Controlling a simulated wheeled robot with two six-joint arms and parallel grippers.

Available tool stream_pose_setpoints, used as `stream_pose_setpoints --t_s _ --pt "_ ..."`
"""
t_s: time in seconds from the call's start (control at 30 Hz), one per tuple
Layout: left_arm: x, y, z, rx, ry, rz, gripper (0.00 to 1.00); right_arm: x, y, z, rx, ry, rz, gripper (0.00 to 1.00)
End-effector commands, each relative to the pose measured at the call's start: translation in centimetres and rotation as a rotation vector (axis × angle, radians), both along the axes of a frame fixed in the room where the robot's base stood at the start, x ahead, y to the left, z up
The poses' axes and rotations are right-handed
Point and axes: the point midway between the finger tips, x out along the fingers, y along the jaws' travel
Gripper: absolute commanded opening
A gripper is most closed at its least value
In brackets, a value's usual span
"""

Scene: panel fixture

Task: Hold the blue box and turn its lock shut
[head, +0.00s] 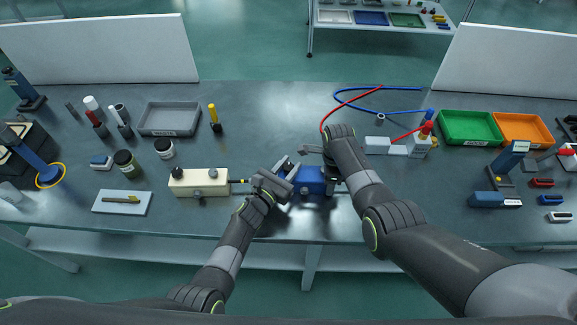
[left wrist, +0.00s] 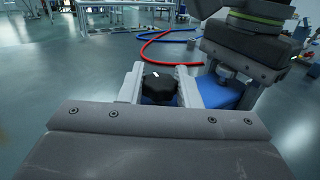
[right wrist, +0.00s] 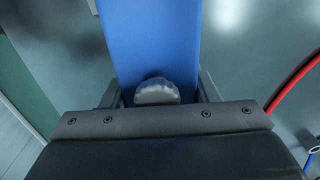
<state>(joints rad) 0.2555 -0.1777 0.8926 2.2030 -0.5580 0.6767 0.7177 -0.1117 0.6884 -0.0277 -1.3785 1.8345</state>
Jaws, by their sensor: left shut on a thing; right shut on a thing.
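The blue box (head: 312,179) sits on the grey table, in front of my body between my two arms. My right gripper (head: 322,160) is shut on the box from above. In the right wrist view the blue body (right wrist: 150,40) runs between its fingers, with a grey knob (right wrist: 157,92) close to the palm. My left gripper (head: 287,170) is shut on a black lock knob with a white mark (left wrist: 158,85) at the box's left end. In the left wrist view the box (left wrist: 220,92) shows behind the right finger. The grippers partly hide the box in the head view.
A cream box (head: 199,183) with knobs stands just left of my left gripper. Red and blue hoses (head: 375,98) lie behind the right gripper. A green tray (head: 470,127) and an orange tray (head: 523,128) stand at the right. The table's front edge is close to the box.

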Motion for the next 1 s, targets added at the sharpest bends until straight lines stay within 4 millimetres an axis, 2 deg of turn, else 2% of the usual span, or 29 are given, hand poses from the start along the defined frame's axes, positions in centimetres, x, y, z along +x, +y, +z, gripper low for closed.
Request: stream_pose_setpoints --t_s 0.5,1.0 --pt "0.17 0.06 -0.07 0.006 0.005 -0.378 0.07 -0.03 0.00 0.01 0.000 0.001 0.002 0.17" --pt "-0.01 0.00 -0.20 0.006 0.008 -0.560 0.07 -0.07 0.10 0.00 0.001 0.003 0.005 0.17"
